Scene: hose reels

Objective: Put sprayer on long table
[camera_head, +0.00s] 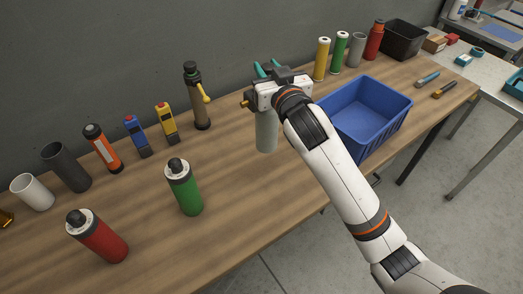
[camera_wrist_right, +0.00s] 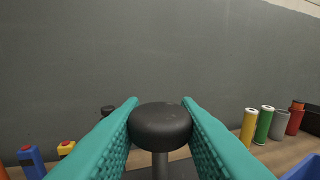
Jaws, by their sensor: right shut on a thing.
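My right gripper (camera_head: 264,72) has teal fingers and is shut on the black pump knob (camera_wrist_right: 160,126) of the sprayer. The sprayer (camera_head: 266,132) is a pale grey-green bottle with a small brass nozzle at its left. It hangs upright below the gripper, over the long wooden table (camera_head: 228,225), left of the blue crate. I cannot tell whether its base touches the table. The gripper hides its upper part in the head view. My left gripper is not in view.
The blue crate (camera_head: 347,143) stands right of the sprayer. A green bottle (camera_head: 186,190) and a red bottle (camera_head: 100,238) stand to the left. A brown sprayer-like bottle (camera_head: 198,108) with a yellow lever stands behind left. Coloured cylinders (camera_head: 321,60) line the back right. The table front centre is clear.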

